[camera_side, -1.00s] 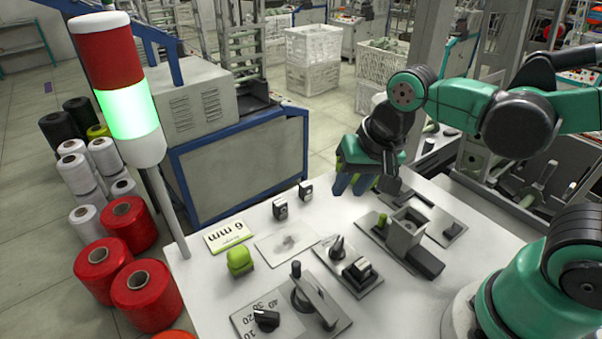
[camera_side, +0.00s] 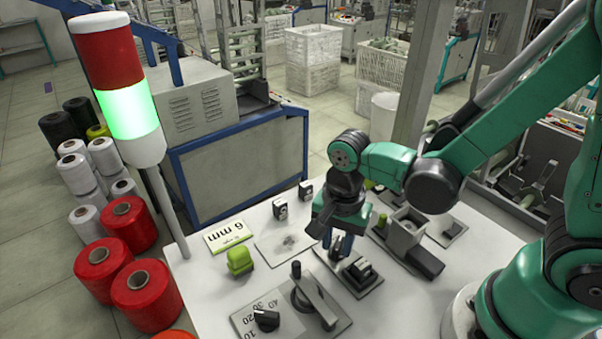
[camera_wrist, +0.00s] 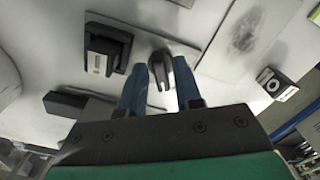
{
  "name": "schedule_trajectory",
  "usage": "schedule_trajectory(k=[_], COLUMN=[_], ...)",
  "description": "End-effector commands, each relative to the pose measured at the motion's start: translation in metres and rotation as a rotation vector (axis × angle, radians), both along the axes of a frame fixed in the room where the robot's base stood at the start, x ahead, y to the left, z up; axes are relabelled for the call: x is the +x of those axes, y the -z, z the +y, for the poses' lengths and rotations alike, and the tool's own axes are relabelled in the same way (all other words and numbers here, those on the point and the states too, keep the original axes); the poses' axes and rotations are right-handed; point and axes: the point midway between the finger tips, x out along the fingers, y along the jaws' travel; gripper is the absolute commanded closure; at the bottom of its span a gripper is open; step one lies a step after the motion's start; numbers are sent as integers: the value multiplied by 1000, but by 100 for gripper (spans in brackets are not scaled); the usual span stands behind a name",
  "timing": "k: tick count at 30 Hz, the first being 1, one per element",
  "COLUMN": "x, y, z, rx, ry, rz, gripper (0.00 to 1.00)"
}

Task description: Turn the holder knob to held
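The holder knob (camera_wrist: 163,66) is a dark knob with a pale mark, standing on a flat plate (camera_side: 319,251) beside a dark block (camera_side: 358,270) with a light label. In the wrist view the knob lies between the blue fingertips of my gripper (camera_wrist: 160,82). The fingers stand apart, one on each side of the knob, and I cannot tell whether they touch it. In the side view my gripper (camera_side: 338,243) points down at the plate and hides most of the knob. The block also shows in the wrist view (camera_wrist: 107,48).
A numbered dial (camera_side: 266,318) and a lever plate (camera_side: 316,298) lie at the front. A green button (camera_side: 239,260) and a 6 mm card (camera_side: 229,235) stand at left. A grey square holder (camera_side: 404,231) is at right. The signal tower (camera_side: 129,112) glows green.

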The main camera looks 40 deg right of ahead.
Motion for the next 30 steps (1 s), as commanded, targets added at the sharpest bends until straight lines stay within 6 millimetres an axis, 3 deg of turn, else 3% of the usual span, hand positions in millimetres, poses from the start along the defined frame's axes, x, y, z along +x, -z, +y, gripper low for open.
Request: schedule_trajectory(k=[10,11,14,30], x=[0,0,0,-1], y=[4,4,4,4], z=[0,0,0,-1], rx=[0,0,0,0], ry=[-1,-1,-1,-89], rz=[0,0,0,1], gripper=[71,74,100,100])
